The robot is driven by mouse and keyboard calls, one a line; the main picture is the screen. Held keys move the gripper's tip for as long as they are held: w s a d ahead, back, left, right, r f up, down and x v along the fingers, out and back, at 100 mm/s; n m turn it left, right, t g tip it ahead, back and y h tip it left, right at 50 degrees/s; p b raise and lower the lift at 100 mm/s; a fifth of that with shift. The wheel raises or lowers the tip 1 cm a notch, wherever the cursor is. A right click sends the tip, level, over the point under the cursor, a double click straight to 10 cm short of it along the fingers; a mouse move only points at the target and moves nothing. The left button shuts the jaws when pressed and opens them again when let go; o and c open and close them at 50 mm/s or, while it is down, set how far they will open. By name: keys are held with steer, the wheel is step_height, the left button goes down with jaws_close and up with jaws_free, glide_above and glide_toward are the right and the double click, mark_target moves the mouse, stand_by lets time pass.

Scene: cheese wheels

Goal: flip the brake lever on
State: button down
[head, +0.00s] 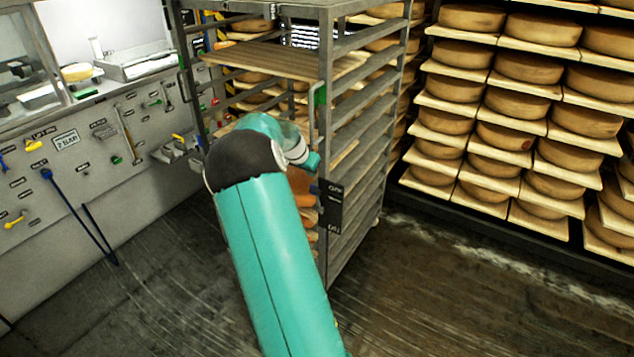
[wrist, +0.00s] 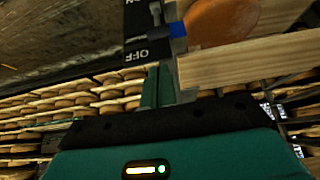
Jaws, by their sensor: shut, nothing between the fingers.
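The brake lever's black plate (head: 333,207) is on the near post of the metal rack in the head view. The wrist view shows the plate (wrist: 135,30) with a readable OFF label and part of ON at the top edge. The brake lever's blue tip (wrist: 177,29) stands out beside the plate, closer to OFF than to ON. My gripper (wrist: 160,72) is shut and empty, its teal fingers just below the OFF end of the plate in that picture. I cannot tell whether they touch it. In the head view my teal arm hides the gripper's fingers.
The tall metal rack (head: 365,130) holds wooden boards and an orange cheese wheel (wrist: 222,20) close to the lever. Shelves of cheese wheels (head: 515,95) fill the right. The floor in front is clear.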

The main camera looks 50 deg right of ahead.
glide_above(318, 201)
step_height(318, 201, down, 8)
steer(key=shift+d+f, duration=0.15)
steer(key=shift+f, duration=0.05)
steer(key=shift+w, duration=0.15)
stand_by(0.4)
steer(key=shift+a, duration=0.3)
